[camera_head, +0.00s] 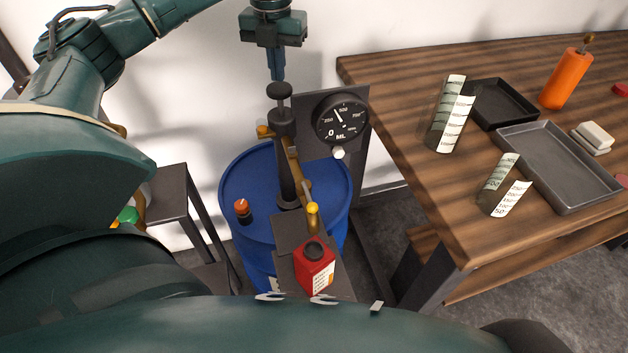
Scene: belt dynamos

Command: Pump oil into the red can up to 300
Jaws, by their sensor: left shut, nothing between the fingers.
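My left gripper (278,68) is shut and empty, pointing down just above the black pump knob (280,90); I cannot tell whether they touch. The pump (287,160) stands upright on a blue drum (235,190). Its yellow-tipped spout (312,215) reaches toward the red can (313,272). The can stands on a dark plate at the drum's front, with a dark round top and a white label. A round black gauge (342,120) behind the pump is marked ML; its needle appears to point between 250 and 500. My right gripper is not in view.
A wooden table (400,90) at the right holds two measuring cylinders (449,115), dark trays (560,165), an orange bottle (565,80) and a white block (593,138). A small dark stand (172,190) is left of the drum. My arm covers much of the left and bottom.

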